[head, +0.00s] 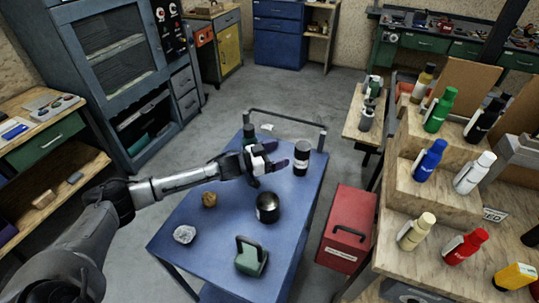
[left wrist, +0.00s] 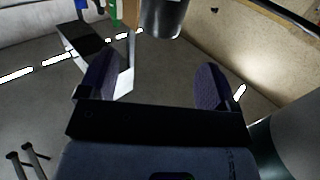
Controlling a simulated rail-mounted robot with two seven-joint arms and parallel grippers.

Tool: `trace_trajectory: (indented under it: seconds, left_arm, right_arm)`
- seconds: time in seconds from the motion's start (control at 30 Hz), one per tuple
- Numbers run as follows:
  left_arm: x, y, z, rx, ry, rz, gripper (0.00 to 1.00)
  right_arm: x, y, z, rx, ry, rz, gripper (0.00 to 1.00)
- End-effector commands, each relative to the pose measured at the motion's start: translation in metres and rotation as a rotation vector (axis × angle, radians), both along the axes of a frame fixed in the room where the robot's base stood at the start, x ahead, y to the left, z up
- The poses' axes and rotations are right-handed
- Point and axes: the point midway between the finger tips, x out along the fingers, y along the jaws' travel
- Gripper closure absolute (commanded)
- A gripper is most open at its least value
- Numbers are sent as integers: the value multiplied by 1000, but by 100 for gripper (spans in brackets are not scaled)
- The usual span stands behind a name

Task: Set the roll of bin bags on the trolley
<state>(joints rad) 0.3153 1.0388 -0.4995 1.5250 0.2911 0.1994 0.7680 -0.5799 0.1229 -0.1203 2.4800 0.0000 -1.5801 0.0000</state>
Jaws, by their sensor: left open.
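The blue trolley (head: 225,228) stands in the middle of the head view, with a handle bar at its far end. A black cylinder with a pale label band, which looks like the roll of bin bags (head: 302,158), stands upright at the trolley's far right corner. My left gripper (head: 279,156) is over the far part of the trolley, open, its purple fingers pointing at the roll from the left. In the left wrist view, nothing is between the fingertips (left wrist: 153,78); a grey cylinder (left wrist: 164,18), probably the roll, shows beyond them. My right gripper is out of view.
The trolley also holds a dark round pot (head: 268,208), a brown lump (head: 209,199), a crumpled silvery lump (head: 184,234), a green block-like item (head: 250,259) and a dark green object (head: 249,133) behind my gripper. A red box (head: 346,228) and a stepped bottle stand (head: 408,190) are on the right.

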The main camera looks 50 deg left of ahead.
Motion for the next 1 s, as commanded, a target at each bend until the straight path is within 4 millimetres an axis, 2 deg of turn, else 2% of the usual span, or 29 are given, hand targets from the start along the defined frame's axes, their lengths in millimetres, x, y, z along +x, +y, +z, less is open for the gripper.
trace_trajectory:
  seconds: [0.1, 0.3, 0.8, 0.93, 1.0]
  left_arm:
    - [-11, 4, -1, -2, 3, 0, 16]
    - [-22, 8, -1, -1, 1, 0, 16]
    - [-25, 9, 0, -1, 0, 0, 16]
    - [-23, 4, 11, -11, 0, 7, 16]
    - [-21, -1, 25, -22, -2, 19, 16]
  right_arm:
    - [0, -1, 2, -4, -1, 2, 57]
    - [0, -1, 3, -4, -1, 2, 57]
    - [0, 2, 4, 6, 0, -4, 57]
    - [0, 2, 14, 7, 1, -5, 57]
    - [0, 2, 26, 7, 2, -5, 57]
